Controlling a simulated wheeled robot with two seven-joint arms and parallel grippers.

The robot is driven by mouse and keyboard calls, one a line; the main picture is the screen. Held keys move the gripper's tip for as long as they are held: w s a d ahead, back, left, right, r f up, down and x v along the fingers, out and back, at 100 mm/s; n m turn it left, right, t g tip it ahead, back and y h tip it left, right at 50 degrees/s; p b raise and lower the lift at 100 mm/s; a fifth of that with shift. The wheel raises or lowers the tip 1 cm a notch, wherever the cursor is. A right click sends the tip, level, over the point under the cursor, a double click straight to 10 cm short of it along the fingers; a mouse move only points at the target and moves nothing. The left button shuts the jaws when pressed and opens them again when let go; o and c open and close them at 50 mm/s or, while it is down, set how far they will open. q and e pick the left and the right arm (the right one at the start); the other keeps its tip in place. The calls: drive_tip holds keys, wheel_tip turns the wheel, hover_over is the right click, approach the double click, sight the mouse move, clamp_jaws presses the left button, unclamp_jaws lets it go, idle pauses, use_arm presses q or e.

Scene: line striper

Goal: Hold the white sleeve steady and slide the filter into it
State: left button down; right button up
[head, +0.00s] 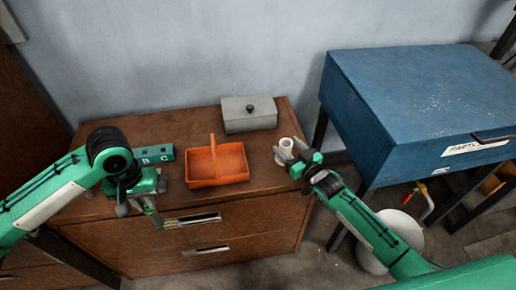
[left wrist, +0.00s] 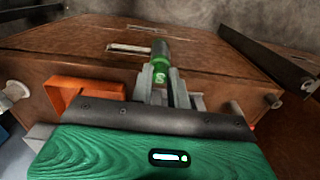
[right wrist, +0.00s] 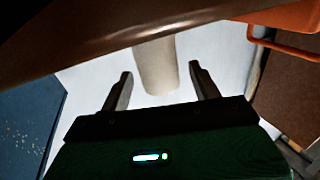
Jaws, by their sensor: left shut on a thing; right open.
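The white sleeve (head: 286,146) stands upright at the right end of the brown cabinet top. My right gripper (head: 289,157) is open at the sleeve; in the right wrist view the sleeve (right wrist: 157,66) shows between the two spread fingers (right wrist: 160,85), with a gap on each side. My left gripper (head: 138,208) is shut on the green filter (left wrist: 160,64), a small cylinder with a dark end and a pale letter on its side. In the head view the filter (head: 153,213) is near the cabinet's front edge, left of the orange basket.
An orange basket (head: 203,168) with a raised handle stands mid-cabinet, between the grippers. A teal block with lettered slots (head: 157,154) is behind my left gripper. A grey lidded box (head: 248,114) stands at the back. A blue parts cabinet (head: 415,95) is at the right.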

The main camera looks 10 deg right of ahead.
drive_tip(key=c, duration=1.1)
use_arm(q)
drive_tip(key=shift+w+d, duration=0.1)
drive_tip(key=w+d+r, duration=0.4)
drive_tip(key=w+d, duration=0.3)
drive_tip(key=d, duration=0.6)
drive_tip(key=w+d+r, duration=0.3)
drive_tip(key=w+d, duration=0.4)
drive_tip(key=d, duration=0.7)
drive_tip(key=w+d+r, duration=0.4)
drive_tip(key=w+d, duration=0.3)
drive_tip(key=d, duration=0.6)
wheel_tip(320, 180, down, 6)
